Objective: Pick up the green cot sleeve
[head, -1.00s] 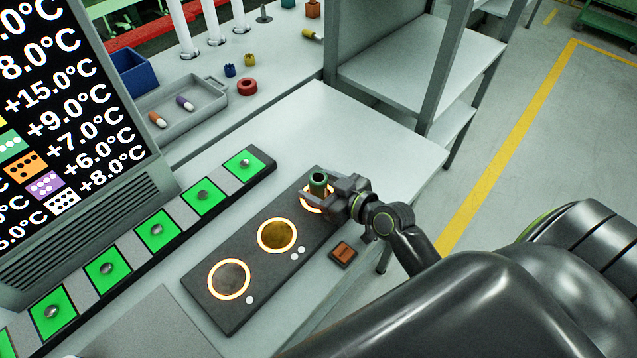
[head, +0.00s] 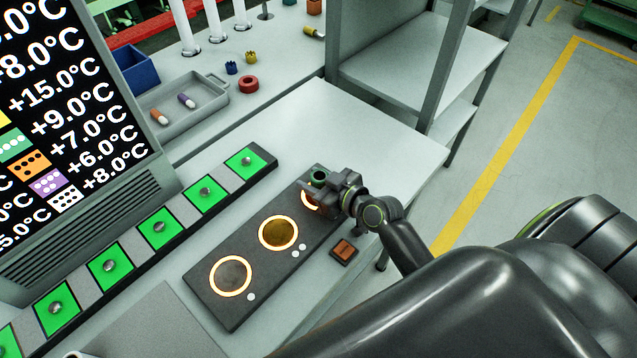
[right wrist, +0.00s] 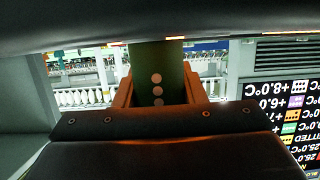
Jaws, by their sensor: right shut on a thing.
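The green cot sleeve (head: 318,177) stands upright over the far lit ring of the dark three-ring plate (head: 218,298). My right gripper (head: 322,190) is shut around the sleeve, and its jaws hide the lower part of it. My left gripper is not in view.
A row of green pads (head: 159,228) with metal knobs runs along the plate's left. A small brown-topped block (head: 343,251) lies right of the plate. A grey tray (head: 210,86) holds two capsules. Shelving (head: 400,60) stands behind.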

